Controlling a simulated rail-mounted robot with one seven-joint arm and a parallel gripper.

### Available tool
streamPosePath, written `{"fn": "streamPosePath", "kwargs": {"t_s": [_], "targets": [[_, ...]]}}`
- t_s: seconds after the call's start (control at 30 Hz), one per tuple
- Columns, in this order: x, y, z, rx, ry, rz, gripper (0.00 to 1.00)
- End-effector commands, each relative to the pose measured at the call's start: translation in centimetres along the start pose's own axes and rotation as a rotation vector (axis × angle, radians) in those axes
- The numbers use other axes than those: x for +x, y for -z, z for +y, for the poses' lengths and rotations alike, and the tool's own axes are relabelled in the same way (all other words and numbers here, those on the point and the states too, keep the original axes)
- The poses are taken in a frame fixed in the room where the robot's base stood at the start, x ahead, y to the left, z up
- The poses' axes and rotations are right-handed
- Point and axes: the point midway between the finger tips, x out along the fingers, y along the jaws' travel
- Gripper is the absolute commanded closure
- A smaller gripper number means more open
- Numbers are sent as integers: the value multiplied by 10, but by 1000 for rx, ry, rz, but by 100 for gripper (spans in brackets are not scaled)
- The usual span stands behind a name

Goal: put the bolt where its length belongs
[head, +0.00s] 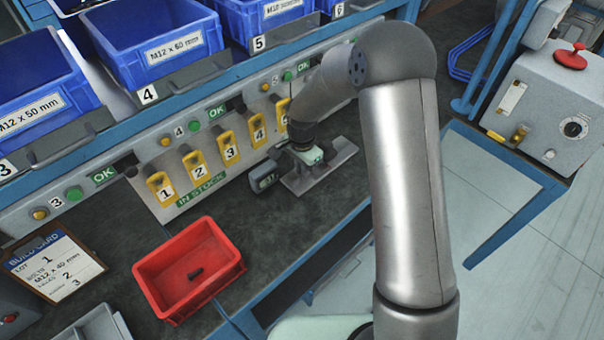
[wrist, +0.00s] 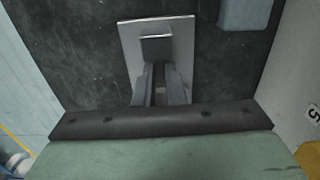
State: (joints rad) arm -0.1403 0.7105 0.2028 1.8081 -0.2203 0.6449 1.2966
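Blue bins stand on the shelf behind: one labelled M12 x 50 mm (head: 40,85) over number 3, one labelled M12 x 60 mm (head: 130,15) over number 4. My gripper (head: 305,168) is right of the tray, low over a grey metal fixture. In the wrist view its narrow fingers (wrist: 161,100) point down at the fixture's plate (wrist: 185,30), close to a raised block. I cannot tell whether anything is between them.
A grey unit with a dark display (head: 264,177) sits beside the fixture. Yellow numbered tags (head: 195,165) line the panel under the bins, with green OK labels. A build card (head: 55,265) lies at left. A control box with a red button (head: 570,58) stands right.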

Motion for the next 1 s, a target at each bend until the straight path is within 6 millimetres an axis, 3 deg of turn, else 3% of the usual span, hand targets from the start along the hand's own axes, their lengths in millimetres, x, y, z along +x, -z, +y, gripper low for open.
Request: {"fn": "streamPosePath", "kwargs": {"t_s": [0.23, 0.57, 0.87, 1.0], "targets": [[-11, 0, 0, 0, 2, 1, 100], [-70, 0, 0, -1, 1, 1, 100], [-70, 0, 0, -2, 0, 0, 100], [-80, 9, 11, -54, -1, 0, 100]]}}
